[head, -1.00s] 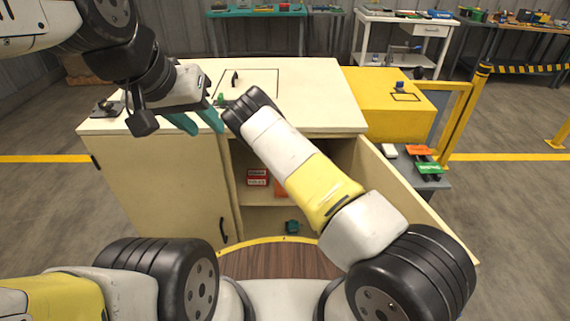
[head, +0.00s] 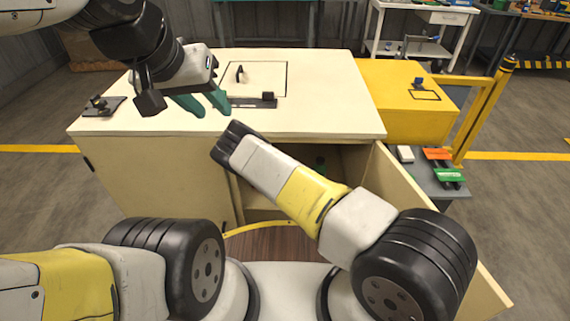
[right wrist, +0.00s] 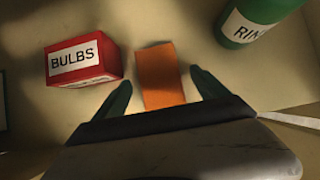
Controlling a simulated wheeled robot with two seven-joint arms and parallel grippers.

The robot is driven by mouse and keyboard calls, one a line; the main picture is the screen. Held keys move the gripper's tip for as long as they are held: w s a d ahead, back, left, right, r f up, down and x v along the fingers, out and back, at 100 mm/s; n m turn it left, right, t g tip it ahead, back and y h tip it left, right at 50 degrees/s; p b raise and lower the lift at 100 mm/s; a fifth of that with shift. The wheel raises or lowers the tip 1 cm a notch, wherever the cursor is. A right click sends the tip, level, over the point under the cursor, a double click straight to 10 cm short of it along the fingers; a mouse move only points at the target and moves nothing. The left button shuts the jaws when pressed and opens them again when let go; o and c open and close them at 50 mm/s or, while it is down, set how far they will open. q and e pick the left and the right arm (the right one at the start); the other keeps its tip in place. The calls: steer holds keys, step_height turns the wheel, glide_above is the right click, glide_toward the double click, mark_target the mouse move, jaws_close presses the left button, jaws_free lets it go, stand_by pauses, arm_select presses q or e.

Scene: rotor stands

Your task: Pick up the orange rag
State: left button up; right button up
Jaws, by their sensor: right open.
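The orange rag (right wrist: 161,72) lies on the pale shelf in the right wrist view, a flat rectangular piece between the two green fingers. My right gripper (right wrist: 161,80) is open, with a finger on each side of the rag; I cannot tell whether they touch it. In the head view my right arm reaches down to the open cabinet (head: 400,190), and its gripper and the rag are hidden. My left gripper (head: 214,112) is open and empty above the pale cabinet top.
A red box marked BULBS (right wrist: 82,62) stands left of the rag. A green cylinder (right wrist: 250,22) with a white label is at upper right. The cabinet door (head: 435,225) stands open to the right. A yellow cabinet (head: 405,105) stands beyond it.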

steer(key=shift+w+f, duration=0.3)
steer(key=shift+f, duration=0.2)
steer(key=c, duration=1.4)
steer(key=shift+c, duration=0.2)
steer(key=shift+r, duration=0.2)
